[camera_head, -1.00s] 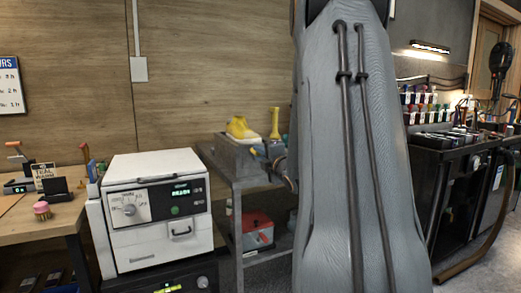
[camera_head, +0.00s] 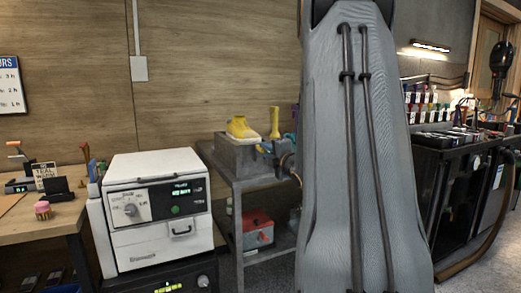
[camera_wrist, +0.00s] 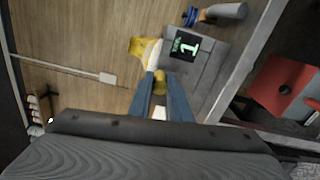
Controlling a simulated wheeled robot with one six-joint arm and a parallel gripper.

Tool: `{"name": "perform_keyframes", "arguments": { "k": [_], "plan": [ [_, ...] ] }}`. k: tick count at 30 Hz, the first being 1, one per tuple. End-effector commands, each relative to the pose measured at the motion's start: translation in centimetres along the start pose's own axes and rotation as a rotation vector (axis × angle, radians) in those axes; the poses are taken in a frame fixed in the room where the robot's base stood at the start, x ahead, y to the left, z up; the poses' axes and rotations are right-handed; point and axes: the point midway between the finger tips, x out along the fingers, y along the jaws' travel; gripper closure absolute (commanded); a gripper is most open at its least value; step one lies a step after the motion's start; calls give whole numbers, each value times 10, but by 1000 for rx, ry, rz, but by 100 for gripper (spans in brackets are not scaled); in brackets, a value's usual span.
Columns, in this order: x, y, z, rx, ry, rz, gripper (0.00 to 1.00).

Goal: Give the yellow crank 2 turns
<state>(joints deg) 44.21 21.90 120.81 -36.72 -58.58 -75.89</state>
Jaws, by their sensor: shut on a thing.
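The yellow crank's knob (camera_wrist: 160,82) shows in the wrist view between the two blue fingertips of my gripper (camera_wrist: 160,78). My gripper is shut on it. The crank's arm and pivot are mostly hidden by the fingers. Beside it is a grey block-like stand (camera_wrist: 205,65) with a small dark display (camera_wrist: 185,46) reading 1. A yellow shoe (camera_wrist: 143,47) with a pale sole sits on the stand. In the head view the shoe (camera_head: 241,128) is on top of the grey stand (camera_head: 232,155), and my blue fingers (camera_head: 264,147) are at its right side.
A white machine (camera_head: 157,210) with a dial stands left of the metal bench. A red box (camera_head: 257,228) is on the bench's lower shelf. A yellow upright item (camera_head: 275,122) is behind the stand. My arm blocks the middle right. A black cart (camera_head: 450,185) stands at right.

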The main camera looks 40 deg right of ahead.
Motion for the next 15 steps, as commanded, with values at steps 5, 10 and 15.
{"name": "perform_keyframes", "arguments": {
  "k": [5,10,15],
  "plan": [
    [0,2,0,-1,-1,3,66],
    [0,1,0,0,0,2,66],
    [-2,0,0,0,0,1,66]
  ]
}}
